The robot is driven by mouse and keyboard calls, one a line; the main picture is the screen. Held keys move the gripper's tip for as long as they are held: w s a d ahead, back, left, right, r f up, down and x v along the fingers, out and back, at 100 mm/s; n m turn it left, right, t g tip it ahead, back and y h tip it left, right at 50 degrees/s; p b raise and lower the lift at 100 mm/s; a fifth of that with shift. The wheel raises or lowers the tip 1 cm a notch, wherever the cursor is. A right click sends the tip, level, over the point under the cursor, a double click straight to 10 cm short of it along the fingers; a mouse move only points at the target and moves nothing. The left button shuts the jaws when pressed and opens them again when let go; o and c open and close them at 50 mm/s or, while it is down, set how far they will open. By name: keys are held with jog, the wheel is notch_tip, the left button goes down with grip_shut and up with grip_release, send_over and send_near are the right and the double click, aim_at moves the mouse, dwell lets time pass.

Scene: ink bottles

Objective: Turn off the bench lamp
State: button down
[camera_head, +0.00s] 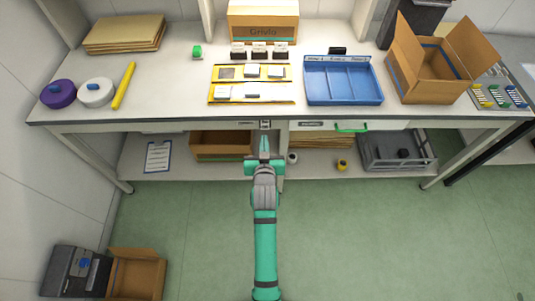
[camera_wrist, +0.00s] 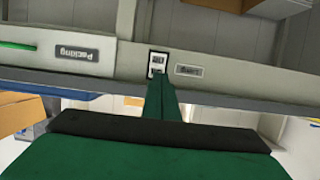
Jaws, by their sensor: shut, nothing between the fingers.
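A small rocker switch (camera_wrist: 158,62) in a dark frame sits on the bench's front edge. A label reading "Lamp" (camera_wrist: 188,71) is beside it; the wrist view shows the lettering upside down. The switch also shows in the head view (camera_head: 265,124). My gripper (camera_head: 264,144) is shut and empty, pointing at the switch from the front. In the wrist view its green fingertips (camera_wrist: 162,82) overlap the switch's lower edge; I cannot tell whether they touch it. The lamp itself is not identifiable in either view.
A drawer with a green handle (camera_head: 351,127), labelled "Packing" in the wrist view, is beside the switch. The benchtop above holds a blue tray (camera_head: 343,101), an open carton (camera_head: 440,65) and yellow racks (camera_head: 250,73). A lower shelf holds a carton (camera_head: 221,145). The floor in front is clear.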

jog(key=v, duration=0.6)
jog(key=shift+s+d, duration=0.25)
jog(key=shift+w+r, duration=0.1)
jog(key=s+f, duration=0.3)
jog(key=s, duration=1.6)
jog(key=s+r, duration=0.3)
jog(key=s, duration=0.5)
jog(key=s+r+t, duration=0.1)
jog(key=s+r, duration=0.3)
jog(key=s, duration=0.5)
